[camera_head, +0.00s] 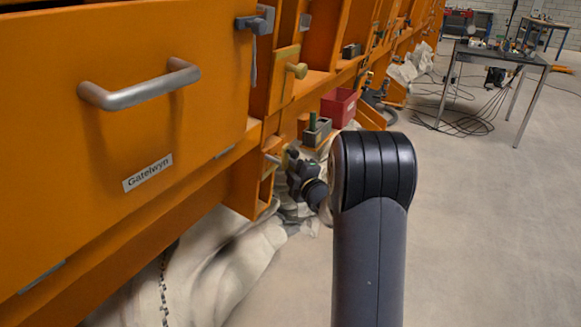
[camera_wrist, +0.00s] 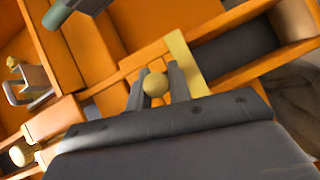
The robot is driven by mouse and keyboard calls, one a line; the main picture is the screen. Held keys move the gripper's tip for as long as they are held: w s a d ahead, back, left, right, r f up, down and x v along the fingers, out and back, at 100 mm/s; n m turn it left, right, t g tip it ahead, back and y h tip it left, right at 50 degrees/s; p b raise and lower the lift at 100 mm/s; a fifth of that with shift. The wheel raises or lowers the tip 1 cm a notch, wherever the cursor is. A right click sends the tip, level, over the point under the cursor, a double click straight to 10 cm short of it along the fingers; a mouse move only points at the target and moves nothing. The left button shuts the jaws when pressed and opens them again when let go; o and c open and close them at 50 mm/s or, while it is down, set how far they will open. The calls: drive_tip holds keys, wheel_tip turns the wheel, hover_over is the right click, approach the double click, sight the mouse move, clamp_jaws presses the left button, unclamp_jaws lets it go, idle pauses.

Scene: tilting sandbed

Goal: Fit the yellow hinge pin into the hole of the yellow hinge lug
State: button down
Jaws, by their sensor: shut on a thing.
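In the wrist view, my gripper (camera_wrist: 158,88) has its two fingers on either side of a round yellow head, which I take to be the yellow hinge pin (camera_wrist: 155,84). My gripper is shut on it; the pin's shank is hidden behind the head. A flat yellow bar (camera_wrist: 185,60), perhaps the yellow hinge lug, stands just right of the right finger. Its hole does not show, and I cannot tell whether the pin touches it. In the head view, my gripper (camera_head: 291,160) is beside the low orange framework, partly hidden and too small to show the pin clearly.
An orange drawer front (camera_head: 60,130) with a metal handle (camera_head: 140,88) fills the left. A yellow knob (camera_head: 297,70) sticks out above my gripper. A grey box (camera_head: 316,132) and a red bin (camera_head: 340,105) stand close behind. The floor at right is open before a table (camera_head: 500,57).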

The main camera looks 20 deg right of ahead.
drive_tip(key=shift+w+a+r, duration=0.3)
drive_tip(key=shift+w+a, duration=0.15)
drive_tip(key=shift+w, duration=0.15)
idle(0.4)
drive_tip(key=shift+s+d+f, duration=0.1)
drive_tip(key=s+d+f+p, duration=0.1)
drive_tip(key=s+d, duration=0.4)
drive_tip(key=s, duration=0.1)
drive_tip(key=shift+s+f, duration=0.3)
drive_tip(key=shift+s, duration=0.1)
idle(0.9)
drive_tip(key=shift+d, duration=0.15)
